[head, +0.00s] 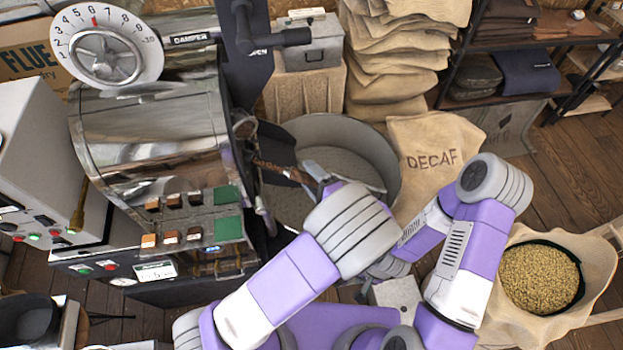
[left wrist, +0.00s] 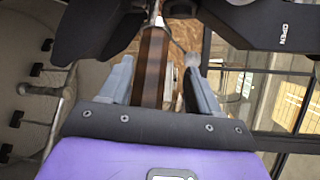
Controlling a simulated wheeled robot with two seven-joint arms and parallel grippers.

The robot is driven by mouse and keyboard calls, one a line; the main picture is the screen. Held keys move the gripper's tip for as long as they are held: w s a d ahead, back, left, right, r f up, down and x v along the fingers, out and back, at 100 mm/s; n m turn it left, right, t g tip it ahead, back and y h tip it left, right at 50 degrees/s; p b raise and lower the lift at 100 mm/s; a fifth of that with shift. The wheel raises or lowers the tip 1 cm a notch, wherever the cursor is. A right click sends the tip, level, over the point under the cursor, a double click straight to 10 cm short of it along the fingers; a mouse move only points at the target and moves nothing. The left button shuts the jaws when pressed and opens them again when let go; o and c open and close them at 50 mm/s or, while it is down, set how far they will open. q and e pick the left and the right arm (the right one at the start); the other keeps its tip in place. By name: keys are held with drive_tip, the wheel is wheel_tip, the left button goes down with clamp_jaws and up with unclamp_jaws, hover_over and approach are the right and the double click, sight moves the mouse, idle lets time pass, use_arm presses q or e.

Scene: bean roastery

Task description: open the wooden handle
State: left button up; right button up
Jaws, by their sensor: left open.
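The brown wooden handle (head: 272,168) sticks out from the front of the roaster drum, above the round cooling bin, in the head view. In the left wrist view the handle (left wrist: 153,62) runs lengthwise between the fingers of my left gripper (left wrist: 160,78). The fingers are apart, one on each side, with visible gaps to the wood. In the head view my left gripper (head: 318,178) is at the handle's right end, partly hidden by its own wrist. My right arm is bent at the right; its gripper is not visible.
The metal roaster (head: 150,140) stands at the left with its damper dial. The grey cooling bin (head: 385,160) lies below the handle. A DECAF sack (head: 432,165) is just right of it. An open sack (head: 590,275) of beans stands at the far right.

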use_arm(q)
drive_tip(key=o, duration=0.3)
drive_tip(key=r, duration=0.8)
drive_tip(key=shift+w+a+r, duration=0.3)
drive_tip(key=shift+w+r, duration=0.05)
drive_tip(key=shift+s+r, duration=0.1)
drive_tip(key=shift+r, duration=0.15)
drive_tip(key=shift+d+r, duration=0.15)
drive_tip(key=f, duration=0.2)
drive_tip(key=f+g+h, duration=0.1)
drive_tip(key=f, duration=0.1)
drive_tip(key=s+f+m+h, duration=0.1)
drive_tip(key=f, duration=0.1)
drive_tip(key=shift+d+g, duration=0.3)
drive_tip(key=shift+d, duration=0.05)
drive_tip(key=shift+s+d, duration=0.35)
drive_tip(key=shift+d, duration=0.1)
drive_tip(key=shift+c, duration=0.3)
drive_tip(key=shift+s+d+r, duration=0.1)
drive_tip(key=shift+s+d, duration=0.35)
drive_tip(key=shift+s, duration=0.25)
drive_tip(key=shift+c, duration=1.2)
approach(316, 182)
drive_tip(key=shift+w+a+r, duration=0.15)
drive_tip(key=shift+w+a, duration=0.25)
drive_tip(key=shift+w, duration=0.05)
